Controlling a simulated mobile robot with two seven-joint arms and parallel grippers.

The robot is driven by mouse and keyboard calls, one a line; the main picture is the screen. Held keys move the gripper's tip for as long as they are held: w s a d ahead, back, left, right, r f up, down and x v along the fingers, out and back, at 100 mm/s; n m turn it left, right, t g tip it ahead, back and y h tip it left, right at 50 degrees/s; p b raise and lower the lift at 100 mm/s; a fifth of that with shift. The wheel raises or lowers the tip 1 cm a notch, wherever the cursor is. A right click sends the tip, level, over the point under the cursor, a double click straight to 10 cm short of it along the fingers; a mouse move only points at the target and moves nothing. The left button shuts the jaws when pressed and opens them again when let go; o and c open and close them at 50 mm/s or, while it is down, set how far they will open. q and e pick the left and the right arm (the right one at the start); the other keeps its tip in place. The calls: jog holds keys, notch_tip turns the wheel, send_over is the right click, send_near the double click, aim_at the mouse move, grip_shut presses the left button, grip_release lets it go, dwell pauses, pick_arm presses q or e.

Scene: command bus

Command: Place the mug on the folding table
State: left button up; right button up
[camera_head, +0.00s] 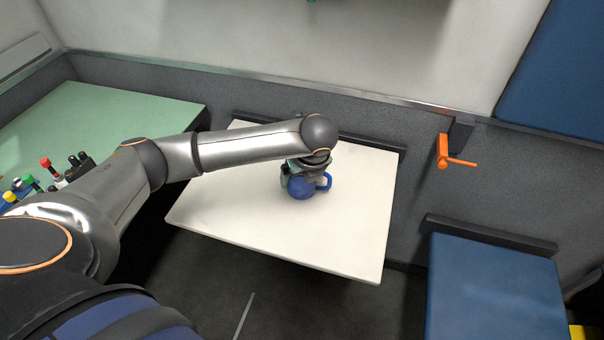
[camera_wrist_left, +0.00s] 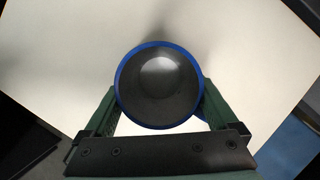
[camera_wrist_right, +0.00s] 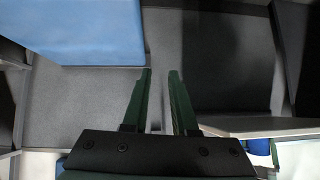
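The blue mug (camera_head: 302,190) is over the white folding table (camera_head: 225,215), near its middle, with its handle toward the right. My left gripper (camera_head: 305,172) reaches down onto it from above. In the left wrist view the mug (camera_wrist_left: 160,85) shows its round blue rim and dark inside, opening toward the camera. The left gripper's fingers (camera_wrist_left: 160,98) close against both sides of it. The mug's base is hidden there, so I cannot tell whether it touches the tabletop. My right gripper (camera_wrist_right: 160,75) is empty, its fingers slightly apart; it is not visible in the head view.
A green table (camera_head: 130,105) at the left holds several small coloured items (camera_head: 35,183). A blue seat (camera_head: 495,285) is at the right, and an orange handle (camera_head: 445,152) sticks out from the wall. The tabletop around the mug is clear.

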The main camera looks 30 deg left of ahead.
pick_arm(q)
jog(key=shift+o, duration=0.3)
pick_arm(e)
jog(key=shift+s+f, duration=0.1)
jog(key=shift+f, duration=0.05)
pick_arm(q)
jog(key=shift+r, duration=0.15)
jog(key=p+v, duration=0.2)
jog(key=v, duration=1)
pick_arm(e)
jog(key=shift+s+d+r+h, duration=0.3)
jog(key=shift+s+d+r, duration=0.15)
jog(key=shift+d, duration=0.25)
jog(key=shift+a, duration=0.1)
